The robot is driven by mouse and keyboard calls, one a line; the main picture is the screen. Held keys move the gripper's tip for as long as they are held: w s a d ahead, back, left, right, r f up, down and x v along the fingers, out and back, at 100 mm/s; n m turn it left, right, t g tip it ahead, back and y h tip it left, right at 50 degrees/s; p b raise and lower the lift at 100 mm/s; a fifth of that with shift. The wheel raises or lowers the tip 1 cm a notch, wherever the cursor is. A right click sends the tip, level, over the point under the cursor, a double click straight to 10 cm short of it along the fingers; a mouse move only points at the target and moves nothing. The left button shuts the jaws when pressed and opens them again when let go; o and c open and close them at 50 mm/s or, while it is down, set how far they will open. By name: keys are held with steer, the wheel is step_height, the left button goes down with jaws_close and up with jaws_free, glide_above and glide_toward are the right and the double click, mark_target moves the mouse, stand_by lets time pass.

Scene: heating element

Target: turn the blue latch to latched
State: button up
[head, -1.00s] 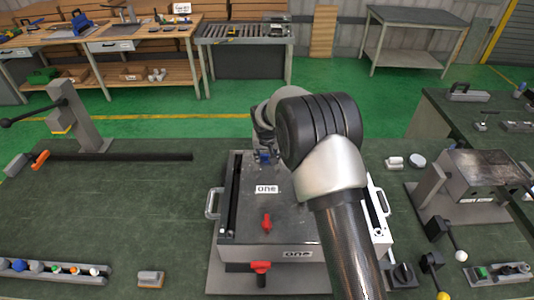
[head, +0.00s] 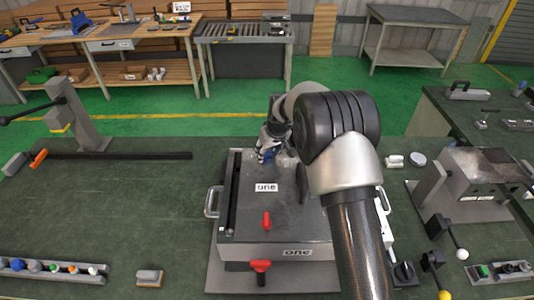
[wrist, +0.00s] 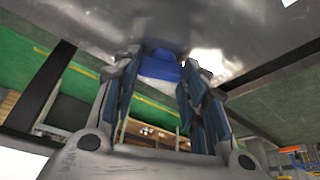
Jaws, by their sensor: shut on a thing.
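The blue latch (wrist: 160,67) shows in the wrist view at the top middle, between the two fingertips, against the grey metal face of the box. My gripper (wrist: 161,72) is shut on it, one finger on each side. In the head view the gripper (head: 271,146) is at the far edge of the box marked "one" (head: 265,222). Small blue parts show there, but the latch and the fingers are hard to tell apart. The exact angle of the latch is unclear.
A red latch (head: 266,220) stands on the box top and a red handle (head: 260,267) on its front. A side handle (head: 212,203) sticks out on the left. My arm covers the box's right side.

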steer(key=n+b, duration=0.1)
steer(key=n, duration=0.1)
steer(key=n+y+b, duration=0.1)
steer(key=shift+w+d+f+n+g+b, duration=0.1)
steer(key=shift+d+f+n+g+b, duration=0.05)
steer(key=shift+n+g+b, duration=0.2)
steer(key=n+y, duration=0.1)
steer(key=n, duration=0.1)
steer(key=shift+n+g+b, duration=0.35)
steer(key=n, duration=0.1)
steer(key=n+g, duration=0.1)
steer(key=n+p, duration=0.1)
steer(key=shift+w+r, duration=0.15)
steer(key=shift+r, duration=0.1)
steer(key=shift+d+n+g+y+p, duration=0.15)
steer(key=shift+n+g+p, duration=0.3)
steer(key=shift+n, duration=0.35)
steer(key=shift+a+n+g+y+p, duration=0.15)
steer(key=shift+n+g+p, duration=0.1)
steer(key=shift+n+p, duration=0.4)
steer(key=shift+n, duration=0.25)
steer(key=shift+f, duration=0.1)
steer(key=o, duration=1.1)
steer(key=shift+c, duration=0.2)
